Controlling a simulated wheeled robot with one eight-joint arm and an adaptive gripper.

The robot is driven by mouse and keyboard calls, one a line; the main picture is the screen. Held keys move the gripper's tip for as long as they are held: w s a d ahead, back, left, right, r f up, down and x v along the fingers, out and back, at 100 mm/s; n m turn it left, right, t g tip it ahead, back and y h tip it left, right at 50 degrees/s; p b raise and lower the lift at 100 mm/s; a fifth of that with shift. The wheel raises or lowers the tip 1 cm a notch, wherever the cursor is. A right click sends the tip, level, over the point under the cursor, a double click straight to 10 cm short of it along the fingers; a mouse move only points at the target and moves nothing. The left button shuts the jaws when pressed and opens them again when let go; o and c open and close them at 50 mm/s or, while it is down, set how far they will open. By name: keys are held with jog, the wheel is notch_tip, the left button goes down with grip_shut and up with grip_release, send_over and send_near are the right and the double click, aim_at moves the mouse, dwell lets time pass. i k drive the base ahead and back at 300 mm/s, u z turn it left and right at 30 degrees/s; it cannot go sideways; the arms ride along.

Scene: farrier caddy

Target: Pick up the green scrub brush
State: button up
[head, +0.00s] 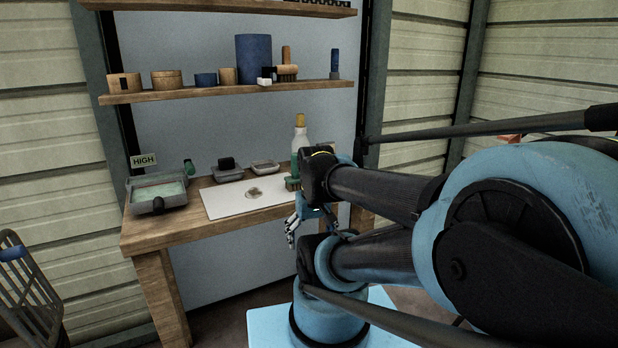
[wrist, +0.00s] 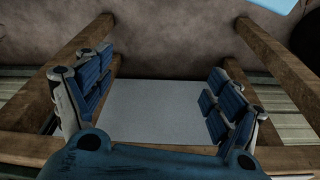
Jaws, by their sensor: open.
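A small green item (head: 292,183) stands at the right end of the workbench, beside a bottle and partly behind my arm; it may be the green scrub brush, but it is too small to be sure. Another small green item (head: 190,167) stands near the grey tray at the left. My gripper (head: 300,222) hangs just in front of the bench's right front edge, below the first green item. In the wrist view, my gripper (wrist: 157,92) is open with nothing between its blue-padded fingers. No brush shows in that view.
A shelf (head: 200,92) with pots and brushes hangs above. A grey basket (head: 30,290) stands at left.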

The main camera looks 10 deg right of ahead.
aim_at(292, 183)
jog(key=z, duration=0.4)
jog(key=k, duration=0.9)
jog(key=u, duration=0.3)
jog(key=i, duration=0.5)
jog(key=z, duration=0.05)
